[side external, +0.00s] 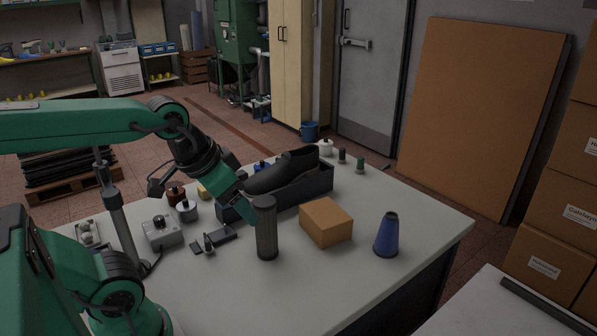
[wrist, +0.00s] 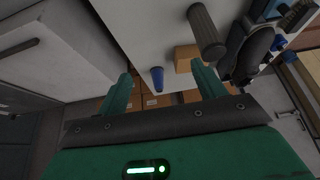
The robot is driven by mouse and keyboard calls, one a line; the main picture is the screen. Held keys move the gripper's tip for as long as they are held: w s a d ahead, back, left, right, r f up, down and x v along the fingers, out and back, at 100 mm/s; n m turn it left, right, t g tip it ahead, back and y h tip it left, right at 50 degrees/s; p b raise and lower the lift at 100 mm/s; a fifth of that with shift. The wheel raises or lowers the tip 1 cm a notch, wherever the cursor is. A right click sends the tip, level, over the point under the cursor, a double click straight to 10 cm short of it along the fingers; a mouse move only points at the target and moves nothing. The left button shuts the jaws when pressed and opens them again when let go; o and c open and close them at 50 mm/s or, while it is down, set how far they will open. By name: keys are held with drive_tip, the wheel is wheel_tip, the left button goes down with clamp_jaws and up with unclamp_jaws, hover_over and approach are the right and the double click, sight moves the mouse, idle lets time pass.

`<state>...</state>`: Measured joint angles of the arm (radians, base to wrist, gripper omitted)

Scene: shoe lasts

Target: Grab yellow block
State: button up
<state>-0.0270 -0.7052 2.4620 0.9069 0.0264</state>
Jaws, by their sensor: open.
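A small yellow block (side external: 203,190) lies on the table in the side view, partly hidden behind my gripper and beside a brown spool. I cannot make it out in the wrist view. My gripper (side external: 250,212) points down and to the right above the table, in front of the dark shoe and near the top of a dark ribbed cylinder. In the wrist view my gripper's green fingers (wrist: 166,85) stand wide apart with nothing held between them. A blue cone shows beyond the gap.
The dark ribbed cylinder (side external: 266,232) stands upright close to my gripper. A tan box (side external: 325,222) and a blue cone (side external: 387,236) stand to its right. A black shoe (side external: 283,172) rests on a dark tray. A grey switch box (side external: 162,231) is at left. The table's front is clear.

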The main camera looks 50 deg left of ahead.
drive_tip(key=w+a+g+y, duration=0.1)
drive_tip(key=w+a+g, duration=0.1)
drive_tip(key=w+a, duration=0.75)
drive_tip(key=w+a+g, duration=0.1)
drive_tip(key=w+a, duration=0.5)
drive_tip(key=a, duration=0.7)
drive_tip(key=g+h, duration=0.1)
drive_tip(key=g, duration=0.1)
approach(204, 192)
drive_tip(key=shift+w+a+f, duration=0.35)
drive_tip(key=shift+w+a, duration=0.2)
drive_tip(key=shift+a, duration=0.05)
drive_tip(key=shift+w+a+f, duration=0.4)
drive_tip(key=shift+w+a, duration=0.15)
drive_tip(key=shift+a, duration=0.05)
drive_tip(key=shift+s+a+f, duration=0.25)
drive_tip(key=shift+a+f, duration=0.1)
drive_tip(key=shift+f, duration=1.3)
drive_tip(key=shift+f, duration=0.1)
